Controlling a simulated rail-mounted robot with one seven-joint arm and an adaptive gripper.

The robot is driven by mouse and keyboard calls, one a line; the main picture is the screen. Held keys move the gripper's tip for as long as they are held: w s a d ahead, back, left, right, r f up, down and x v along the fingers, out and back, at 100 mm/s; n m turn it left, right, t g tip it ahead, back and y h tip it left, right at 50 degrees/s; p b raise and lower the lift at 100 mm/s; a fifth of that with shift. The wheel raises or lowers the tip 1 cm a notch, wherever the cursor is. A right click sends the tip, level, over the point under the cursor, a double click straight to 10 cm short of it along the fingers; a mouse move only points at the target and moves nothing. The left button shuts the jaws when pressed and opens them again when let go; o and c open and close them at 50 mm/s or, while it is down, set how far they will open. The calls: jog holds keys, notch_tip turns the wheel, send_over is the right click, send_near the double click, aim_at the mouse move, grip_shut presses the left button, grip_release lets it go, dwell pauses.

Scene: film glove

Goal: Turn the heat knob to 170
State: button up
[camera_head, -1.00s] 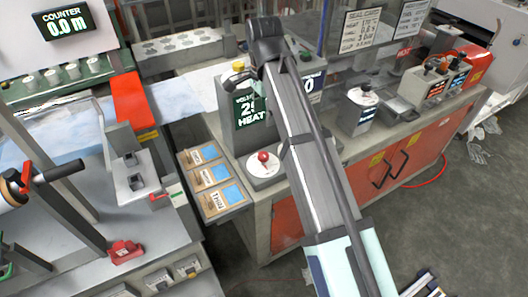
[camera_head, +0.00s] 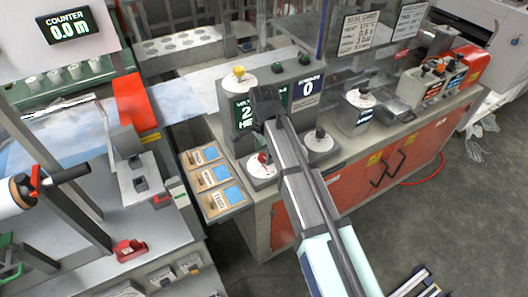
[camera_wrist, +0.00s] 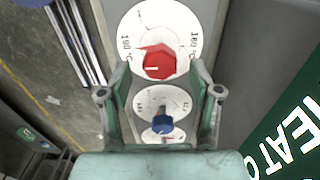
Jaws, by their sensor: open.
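The red heat knob (camera_head: 263,158) sits on a round white dial (camera_head: 262,170) at the front of the grey control box. In the head view my wrist hides the fingers. The green HEAT display (camera_head: 242,112) is partly covered by my arm, so its number is not fully readable.
A blue knob (camera_wrist: 162,124) on a smaller dial sits close below the red one in the wrist view. A yellow knob (camera_head: 239,71) stands behind on the box. Labelled cards (camera_head: 212,180) lie to the left. A black-knobbed box (camera_head: 320,140) stands right of my arm.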

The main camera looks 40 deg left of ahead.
jog(key=shift+f, duration=0.6)
jog(key=c, duration=1.2)
jog(key=shift+o, duration=0.2)
